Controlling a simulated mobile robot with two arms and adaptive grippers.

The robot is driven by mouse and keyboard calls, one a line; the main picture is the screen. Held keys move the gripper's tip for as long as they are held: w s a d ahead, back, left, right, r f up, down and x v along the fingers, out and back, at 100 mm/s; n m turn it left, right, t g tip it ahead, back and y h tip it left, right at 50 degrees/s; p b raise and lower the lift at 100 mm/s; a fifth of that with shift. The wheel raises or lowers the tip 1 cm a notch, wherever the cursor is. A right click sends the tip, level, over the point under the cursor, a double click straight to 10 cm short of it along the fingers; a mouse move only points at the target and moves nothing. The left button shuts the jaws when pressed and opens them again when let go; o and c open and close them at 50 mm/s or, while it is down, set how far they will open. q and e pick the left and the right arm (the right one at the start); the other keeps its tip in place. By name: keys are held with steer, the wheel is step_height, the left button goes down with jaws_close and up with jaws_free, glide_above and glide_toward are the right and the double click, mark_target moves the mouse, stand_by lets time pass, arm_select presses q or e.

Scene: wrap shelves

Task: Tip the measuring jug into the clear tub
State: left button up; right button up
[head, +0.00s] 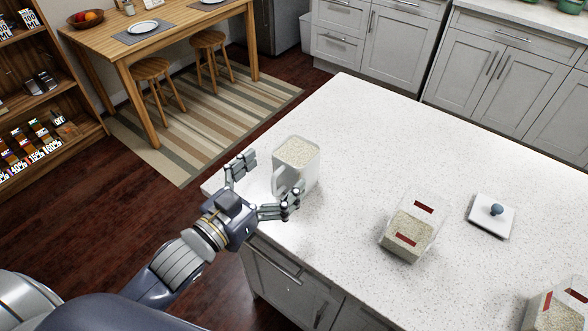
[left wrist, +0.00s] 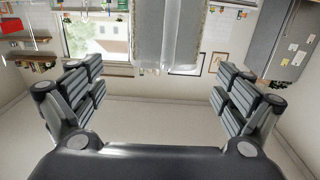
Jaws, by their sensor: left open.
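The measuring jug (head: 300,172) stands upright near the left corner of the white island, filled with pale grains, its handle facing my left gripper. My left gripper (head: 266,183) is open, with its fingers spread on either side of the jug's handle side; I cannot tell if they touch it. In the left wrist view the jug (left wrist: 168,40) shows at top centre between the open fingers (left wrist: 160,95). A clear tub (head: 431,212) with red labels and pale grains inside stands on the island to the right of the jug. My right gripper is not in view.
A white lid with a blue knob (head: 495,211) lies right of the tub. Another clear container with red labels (head: 546,305) stands at the lower right edge. The island top (head: 365,145) is clear between jug and tub and behind them. The island's left edge is close to the jug.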

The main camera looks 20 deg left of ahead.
mark_target(284, 162)
arm_select(q)
steer(key=x, duration=0.2)
steer(key=p+x, duration=0.1)
steer(key=shift+w+a, duration=0.2)
steer(key=shift+w, duration=0.1)
steer(key=shift+w+d, duration=0.3)
steer(key=shift+w, duration=0.35)
steer(key=c, duration=2.1)
